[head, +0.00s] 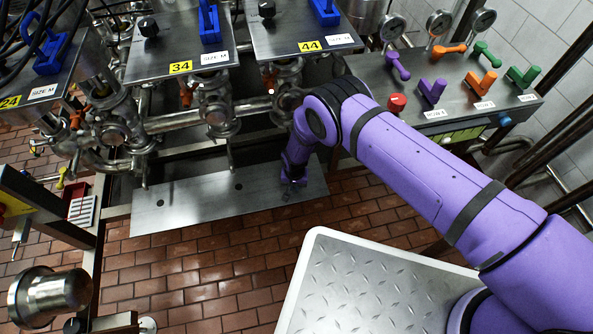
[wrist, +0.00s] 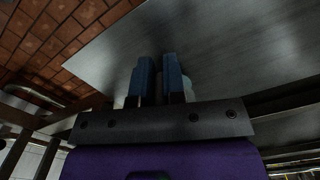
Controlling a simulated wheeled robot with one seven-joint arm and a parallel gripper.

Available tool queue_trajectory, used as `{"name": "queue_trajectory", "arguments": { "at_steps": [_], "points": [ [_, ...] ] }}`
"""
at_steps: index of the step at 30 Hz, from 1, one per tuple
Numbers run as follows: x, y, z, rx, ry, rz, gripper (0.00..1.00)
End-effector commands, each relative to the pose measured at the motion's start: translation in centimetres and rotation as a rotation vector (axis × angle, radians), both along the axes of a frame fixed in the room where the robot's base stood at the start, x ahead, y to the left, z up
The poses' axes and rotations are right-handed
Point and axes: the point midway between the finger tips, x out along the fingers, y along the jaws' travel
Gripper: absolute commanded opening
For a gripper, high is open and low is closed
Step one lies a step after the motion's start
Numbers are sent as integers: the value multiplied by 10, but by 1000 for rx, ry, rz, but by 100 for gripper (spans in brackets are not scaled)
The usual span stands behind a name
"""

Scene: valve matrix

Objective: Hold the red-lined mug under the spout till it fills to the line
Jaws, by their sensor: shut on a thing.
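In the wrist view, my gripper (wrist: 159,62) has its two blue fingers close together. A pale, rounded thing (wrist: 189,95) shows in small parts between and beside the fingers, and my gripper is shut on it. It fits the mug, but it is mostly hidden and dark, and no red line or fill level can be seen. In the head view, my purple arm reaches down to the metal plate beside the pipes, and the gripper's fingers and the mug cannot be made out. I cannot tell which pipe end is the spout, and I see no flow.
Steel pipes and valves (head: 218,112) stand behind the perforated metal plate (head: 190,207). A panel (head: 455,90) with purple, orange and green handles and a red knob (head: 397,103) is at right. Panels labelled 34 (head: 181,68) and 44 (head: 310,46) are above. The brick floor (head: 190,270) is open in front.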

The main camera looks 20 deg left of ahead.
Motion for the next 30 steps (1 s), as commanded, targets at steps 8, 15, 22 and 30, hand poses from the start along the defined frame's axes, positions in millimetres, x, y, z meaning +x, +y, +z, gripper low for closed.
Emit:
{"name": "queue_trajectory", "arguments": {
  "at_steps": [8,15,22,30],
  "points": [
    [0,0,0,0,0,0,0],
    [-5,-3,0,-1,1,0,0],
    [-25,-16,0,-1,1,0,0],
    [-49,-30,0,-1,1,0,0]
  ]
}}
